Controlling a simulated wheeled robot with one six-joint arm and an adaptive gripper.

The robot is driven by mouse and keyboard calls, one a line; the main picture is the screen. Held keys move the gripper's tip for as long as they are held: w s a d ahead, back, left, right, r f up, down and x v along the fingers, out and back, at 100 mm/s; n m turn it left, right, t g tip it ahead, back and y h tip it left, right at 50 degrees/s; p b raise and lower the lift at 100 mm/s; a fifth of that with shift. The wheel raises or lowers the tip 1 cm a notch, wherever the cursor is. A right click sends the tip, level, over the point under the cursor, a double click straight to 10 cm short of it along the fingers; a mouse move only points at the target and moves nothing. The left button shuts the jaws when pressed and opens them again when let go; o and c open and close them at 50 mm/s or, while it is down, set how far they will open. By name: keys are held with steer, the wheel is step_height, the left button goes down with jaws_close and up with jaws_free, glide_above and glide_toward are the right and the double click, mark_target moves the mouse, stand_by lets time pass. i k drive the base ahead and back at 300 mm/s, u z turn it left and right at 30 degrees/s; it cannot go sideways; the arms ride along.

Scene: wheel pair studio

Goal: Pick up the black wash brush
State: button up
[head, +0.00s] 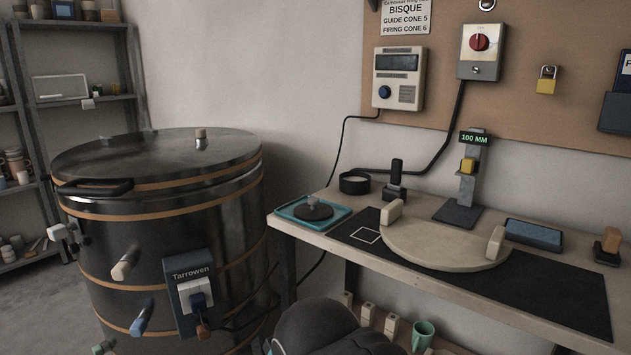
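I cannot pick out the black wash brush with certainty. A small dark upright piece (396,172) stands on a dark block near the back of the worktable (325,193); at this size I cannot tell whether it is a brush. A brown-topped piece with a dark base (608,243) stands at the table's right end, and I cannot tell what it is either. The dark rounded shape at the bottom middle looks like part of my own arm. My gripper's fingers do not show.
A round pale board (440,247) lies on a black mat (570,297). A teal tray (300,222) with a dark lid-like disc is at the left end. A blue box (533,235) and a gauge stand (457,213) are behind. A large kiln (165,235) stands left. A green mug (423,334) is below.

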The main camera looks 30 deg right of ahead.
mark_target(396, 168)
steer(key=u, duration=0.6)
steer(key=i, duration=0.6)
steer(key=z, duration=3)
